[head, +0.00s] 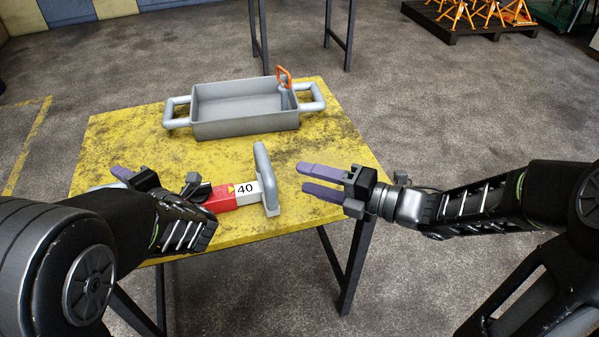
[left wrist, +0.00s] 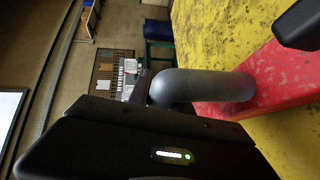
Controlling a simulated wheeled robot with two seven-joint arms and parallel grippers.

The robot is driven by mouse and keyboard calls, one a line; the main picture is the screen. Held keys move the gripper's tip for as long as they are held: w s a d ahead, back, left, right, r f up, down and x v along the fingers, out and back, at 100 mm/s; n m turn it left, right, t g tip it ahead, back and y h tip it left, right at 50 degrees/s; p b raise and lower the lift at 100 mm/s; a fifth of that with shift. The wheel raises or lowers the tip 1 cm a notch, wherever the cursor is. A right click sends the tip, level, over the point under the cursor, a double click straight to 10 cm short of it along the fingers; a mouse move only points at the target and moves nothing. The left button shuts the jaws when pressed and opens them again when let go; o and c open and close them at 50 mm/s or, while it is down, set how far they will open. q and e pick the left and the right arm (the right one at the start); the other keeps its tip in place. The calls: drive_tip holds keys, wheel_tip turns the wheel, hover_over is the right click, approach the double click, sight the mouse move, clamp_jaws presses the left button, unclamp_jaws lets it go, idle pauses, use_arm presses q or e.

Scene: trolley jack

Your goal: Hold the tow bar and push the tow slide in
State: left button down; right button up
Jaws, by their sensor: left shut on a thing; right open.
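A red tow bar (head: 222,201) lies on the yellow table, partly hidden behind my left arm. A white slide section marked 40 (head: 244,189) sticks out of its right end and carries an upright grey handle (head: 266,177). In the left wrist view a rounded grey bar (left wrist: 205,86) joins the red body (left wrist: 285,85). My left gripper (head: 122,173) is shut on the tow bar at its left end; my wrist and arm hide most of the grip. My right gripper (head: 322,180) is open and empty, to the right of the grey handle and apart from it.
A grey tray (head: 245,128) with side handles stands on the table (head: 130,140) behind the tow bar. An orange hook-shaped part (head: 283,77) rises at its right corner. A pallet (head: 470,30) with orange stands is far off. Right of the table is open floor.

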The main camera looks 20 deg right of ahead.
use_arm(q)
drive_tip(key=c, duration=1.1)
unclamp_jaws()
drive_tip(key=v, duration=1.2)
